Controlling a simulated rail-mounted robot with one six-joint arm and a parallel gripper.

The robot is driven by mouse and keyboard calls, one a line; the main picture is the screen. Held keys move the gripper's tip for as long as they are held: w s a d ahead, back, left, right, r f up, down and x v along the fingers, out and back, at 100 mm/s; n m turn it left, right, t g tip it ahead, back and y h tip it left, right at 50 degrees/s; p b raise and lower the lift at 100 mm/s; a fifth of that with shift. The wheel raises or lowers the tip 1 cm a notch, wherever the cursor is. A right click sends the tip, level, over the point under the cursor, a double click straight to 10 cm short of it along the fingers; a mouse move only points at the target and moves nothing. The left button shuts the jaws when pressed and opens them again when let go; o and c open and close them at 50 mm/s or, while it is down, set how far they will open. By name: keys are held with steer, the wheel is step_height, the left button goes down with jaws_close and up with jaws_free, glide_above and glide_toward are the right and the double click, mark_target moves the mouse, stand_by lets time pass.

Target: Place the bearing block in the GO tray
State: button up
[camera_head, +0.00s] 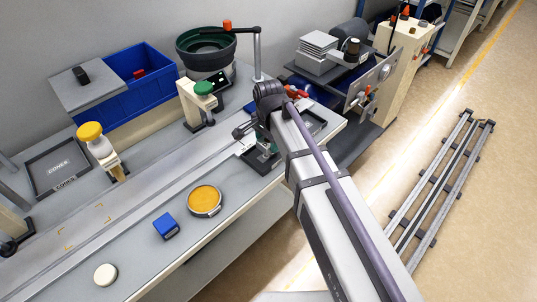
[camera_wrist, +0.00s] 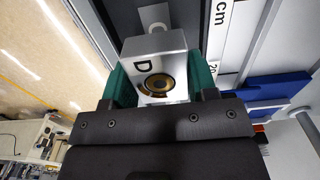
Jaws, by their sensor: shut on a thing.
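The bearing block (camera_wrist: 155,58) is a pale metal block with a round bronze-coloured bearing and a letter D on its face. My gripper (camera_wrist: 158,80) is shut on it, with a green finger on either side. In the head view my gripper (camera_head: 262,153) is low over the right end of the bench; the block is hard to make out there. A dark tray (camera_head: 317,122) lies just beyond, partly hidden by my arm. A dark surface (camera_wrist: 120,14) with a pale patch lies behind the block in the wrist view. I cannot read a GO label.
A labelled dark tray (camera_head: 40,185), a yellow-topped bottle (camera_head: 97,140), a blue bin (camera_head: 150,95) and a bowl feeder (camera_head: 205,48) stand left and back. An orange-topped disc (camera_head: 204,200), a blue block (camera_head: 166,226) and a white disc (camera_head: 105,274) lie in front. A ruler (camera_wrist: 220,30) shows beside the block.

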mark_target(269, 148)
step_height(269, 148, down, 4)
steer(key=b, duration=0.3)
steer(key=shift+r, duration=0.35)
steer(key=shift+f, duration=0.2)
steer(key=o, duration=0.9)
steer(key=shift+c, duration=0.2)
step_height(269, 148, up, 13)
steer(key=p, duration=1.2)
steer(key=shift+f, duration=0.3)
